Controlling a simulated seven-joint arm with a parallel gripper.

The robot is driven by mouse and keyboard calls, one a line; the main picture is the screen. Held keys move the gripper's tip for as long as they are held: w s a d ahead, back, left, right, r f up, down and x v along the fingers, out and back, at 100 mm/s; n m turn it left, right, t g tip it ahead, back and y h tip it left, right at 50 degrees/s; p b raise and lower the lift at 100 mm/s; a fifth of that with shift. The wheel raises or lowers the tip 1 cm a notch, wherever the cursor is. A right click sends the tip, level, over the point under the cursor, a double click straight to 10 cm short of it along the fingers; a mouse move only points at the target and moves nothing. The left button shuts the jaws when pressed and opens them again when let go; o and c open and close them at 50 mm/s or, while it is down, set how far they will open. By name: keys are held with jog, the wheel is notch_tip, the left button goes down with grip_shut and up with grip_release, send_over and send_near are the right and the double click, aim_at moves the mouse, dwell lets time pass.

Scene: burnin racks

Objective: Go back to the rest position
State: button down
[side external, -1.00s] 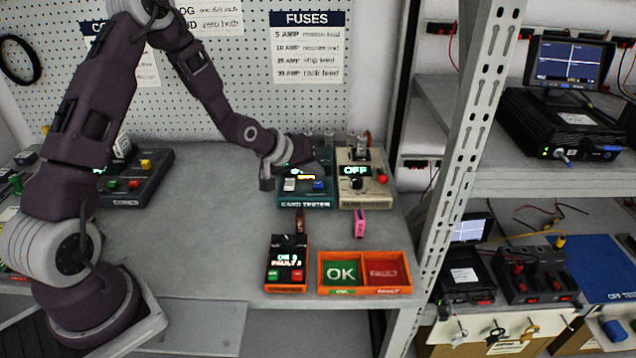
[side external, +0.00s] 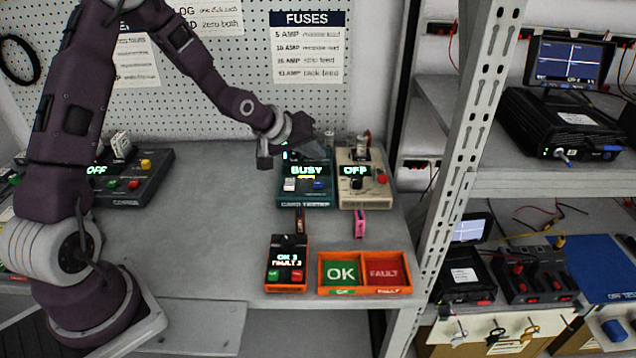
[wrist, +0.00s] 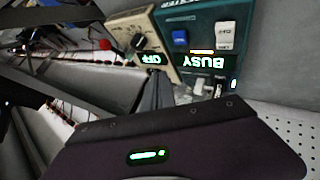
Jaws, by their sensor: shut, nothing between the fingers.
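My gripper (side external: 266,160) is in the air just left of and above the teal card tester (side external: 306,203), at the back of the bench. Its fingers appear closed and empty. The tester's display reads BUSY, and a white button and a blue button sit below it. In the wrist view the same tester (wrist: 196,18) appears upside down beyond the closed fingers (wrist: 158,85), with an amber bar lit beside its display. The gripper hides part of the tester's back edge.
Right of the tester stands a cream box (side external: 377,197) reading OFF. In front are an orange counter box (side external: 287,287) and an orange OK/FAULT tray (side external: 365,254). A dark copier unit (side external: 138,187) stands left. A metal rack post (side external: 470,150) rises right. The bench middle is clear.

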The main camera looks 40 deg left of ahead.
dwell(0.3)
jog(key=s+d+r+m+g+y, duration=0.1)
jog(key=s+d+r+m, duration=0.2)
jog(key=s+r, duration=0.5)
jog(key=s+d+r+m+g+y, duration=0.1)
jog(key=s+d+r+m, duration=0.15)
jog(key=s+r, duration=0.55)
jog(key=s+d+m, duration=0.1)
jog(key=s+d, duration=0.1)
jog(key=s, duration=0.7)
jog(key=s+d+f+m+g+h, duration=0.1)
jog(key=s+d+m, duration=0.1)
jog(key=s, duration=0.8)
jog(key=shift+d+g+h, duration=0.25)
jog(key=shift+g+h, duration=0.05)
